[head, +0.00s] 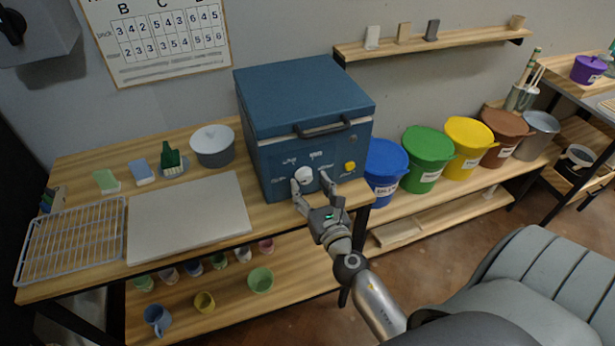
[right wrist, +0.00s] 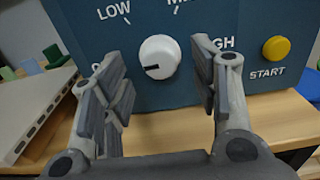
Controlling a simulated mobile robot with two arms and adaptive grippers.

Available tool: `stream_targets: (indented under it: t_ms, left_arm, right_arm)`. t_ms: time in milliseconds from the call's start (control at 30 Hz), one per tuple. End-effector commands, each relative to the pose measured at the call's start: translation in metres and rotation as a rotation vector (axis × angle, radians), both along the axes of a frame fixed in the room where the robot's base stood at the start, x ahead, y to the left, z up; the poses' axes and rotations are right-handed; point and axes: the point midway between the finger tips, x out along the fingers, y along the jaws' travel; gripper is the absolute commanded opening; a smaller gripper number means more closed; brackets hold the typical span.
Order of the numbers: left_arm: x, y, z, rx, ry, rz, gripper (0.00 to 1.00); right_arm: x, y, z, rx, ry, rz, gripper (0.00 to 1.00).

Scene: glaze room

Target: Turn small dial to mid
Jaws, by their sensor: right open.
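The small dial (head: 303,175) is a round white knob on the front of a blue kiln (head: 290,140). In the right wrist view the dial (right wrist: 158,58) has a short dark mark on its left side, pointing toward a label that starts with O and is mostly hidden by a finger. LOW is at the upper left, a label starting with M is cut off at the top, and HIGH is partly covered at the right. My right gripper (head: 312,184) is open in front of the dial, one finger on each side, with gaps to the knob. My left gripper is not in view.
A yellow START button (right wrist: 276,49) sits right of the dial. A pale board (head: 190,215), a wire rack (head: 70,240) and a lidded grey pot (head: 212,147) are left of the kiln. Several coloured buckets, including a blue one (head: 385,170), stand to its right.

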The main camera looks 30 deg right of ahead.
Motion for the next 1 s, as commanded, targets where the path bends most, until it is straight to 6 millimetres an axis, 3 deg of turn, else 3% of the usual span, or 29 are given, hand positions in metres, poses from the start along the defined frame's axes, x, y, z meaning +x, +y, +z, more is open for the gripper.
stream_targets:
  t_ms: [200,567,933,1000]
  left_arm:
    - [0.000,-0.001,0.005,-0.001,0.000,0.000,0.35]
    - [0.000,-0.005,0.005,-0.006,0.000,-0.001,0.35]
    - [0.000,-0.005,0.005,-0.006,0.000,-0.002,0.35]
    - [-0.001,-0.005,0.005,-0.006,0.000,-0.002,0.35]
  right_arm:
    - [0.020,-0.005,0.000,0.000,0.000,-0.001,0.55]
    - [0.024,-0.006,-0.001,0.000,0.000,0.000,0.55]
    - [0.024,-0.006,0.000,0.000,0.000,0.000,0.10]
    - [0.024,-0.006,0.000,0.000,-0.001,0.000,0.08]
